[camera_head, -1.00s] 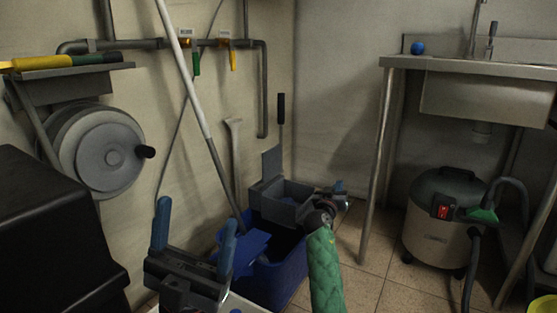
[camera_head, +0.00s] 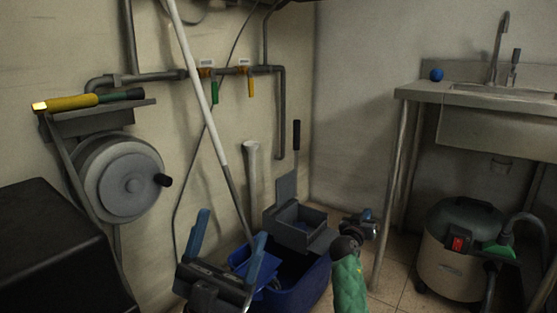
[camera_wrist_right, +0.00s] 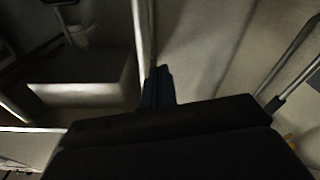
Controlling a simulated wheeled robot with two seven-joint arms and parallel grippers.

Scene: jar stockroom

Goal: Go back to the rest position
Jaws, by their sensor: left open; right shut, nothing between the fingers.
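My left gripper (camera_head: 228,247) is low in the head view, in front of the blue mop bucket (camera_head: 305,287). Its two blue fingers stand wide apart with nothing between them. My right gripper (camera_head: 370,216) is at the end of the arm with the green quilted sleeve, right of the bucket, and looks small and partly hidden by its wrist. In the right wrist view its blue fingers (camera_wrist_right: 158,88) are together, with nothing seen held.
A steel sink table (camera_head: 420,94) with a blue ball (camera_head: 436,75) stands at the right, above a vacuum cleaner (camera_head: 455,250). A hose reel (camera_head: 118,178) and a shelf (camera_head: 100,111) are on the left wall. A black box (camera_head: 55,240) is at lower left. A white pole (camera_head: 196,80) leans by the bucket.

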